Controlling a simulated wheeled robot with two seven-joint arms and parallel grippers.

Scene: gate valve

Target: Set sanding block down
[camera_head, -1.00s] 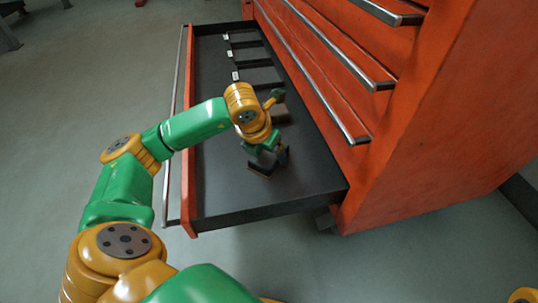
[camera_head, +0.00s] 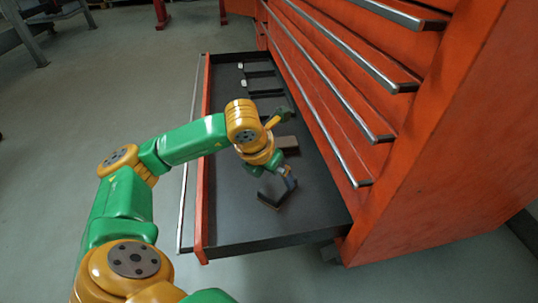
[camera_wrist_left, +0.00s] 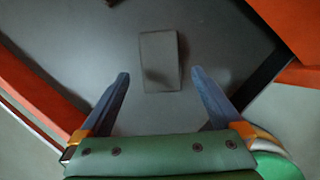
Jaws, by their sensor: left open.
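The sanding block (camera_head: 270,196) is a dark block with a tan lower edge. It lies on the floor of the open drawer (camera_head: 235,225), towards the near end. In the left wrist view it shows as a grey rectangle (camera_wrist_left: 160,50) lying flat just beyond my fingertips, in line with the gap between them. My left gripper (camera_head: 284,182) is open and empty, right by the block. In the left wrist view its two blue-grey fingers (camera_wrist_left: 160,75) are spread wide, with clear space on both sides of the block. My right gripper is not in view.
A brown block (camera_head: 287,143) lies farther back in the drawer, partly behind my wrist. Black dividers with white labels (camera_head: 243,84) are at the far end. The orange cabinet (camera_head: 430,190) with silver handles rises on the right. Drawer floor left of the block is clear.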

